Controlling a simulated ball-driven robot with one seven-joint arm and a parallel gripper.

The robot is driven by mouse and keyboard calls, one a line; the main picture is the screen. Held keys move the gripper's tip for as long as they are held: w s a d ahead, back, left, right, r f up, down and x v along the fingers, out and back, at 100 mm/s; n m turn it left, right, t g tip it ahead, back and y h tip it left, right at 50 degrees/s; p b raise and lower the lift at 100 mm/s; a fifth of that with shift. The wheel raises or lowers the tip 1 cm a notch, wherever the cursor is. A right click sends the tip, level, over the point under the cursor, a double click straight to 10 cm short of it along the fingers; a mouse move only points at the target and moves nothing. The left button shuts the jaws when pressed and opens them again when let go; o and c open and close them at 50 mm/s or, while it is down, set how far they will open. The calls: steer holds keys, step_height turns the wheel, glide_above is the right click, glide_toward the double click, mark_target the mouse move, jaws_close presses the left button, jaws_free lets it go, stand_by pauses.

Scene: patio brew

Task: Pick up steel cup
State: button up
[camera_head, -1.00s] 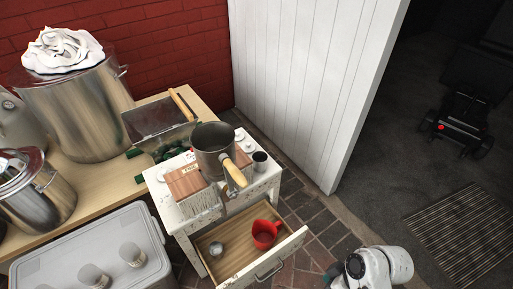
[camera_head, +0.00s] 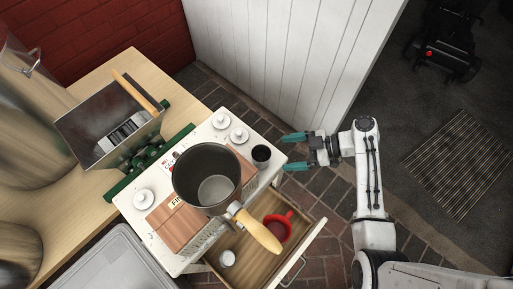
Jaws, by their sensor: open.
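A small silvery cup (camera_head: 228,258), which looks like the steel cup, stands in the open drawer (camera_head: 250,262) near its left side. A red jug (camera_head: 277,229) is in the same drawer, to its right. A small dark cup (camera_head: 261,157) stands on the right part of the white cabinet top (camera_head: 135,213); its material is hard to tell. My gripper (camera_head: 295,152) has teal fingertips and is open and empty. It is just right of the dark cup, apart from it, and up and right of the silvery cup.
A big pot (camera_head: 207,172) with a wooden handle (camera_head: 258,231) stands on the cabinet, its handle reaching over the drawer. A metal box (camera_head: 108,123) is on the wooden counter (camera_head: 98,75). Brick floor (camera_head: 325,178) is free right of the cabinet.

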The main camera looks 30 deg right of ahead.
mark_target(261, 158)
steer(key=x, duration=0.4)
steer(key=shift+w+a+f, duration=0.1)
steer(key=shift+a+f, duration=0.05)
steer(key=shift+a, duration=0.1)
steer(key=shift+x, duration=2.7)
steer(key=shift+a, duration=0.1)
steer(key=c, duration=1)
steer(key=shift+c, duration=0.4)
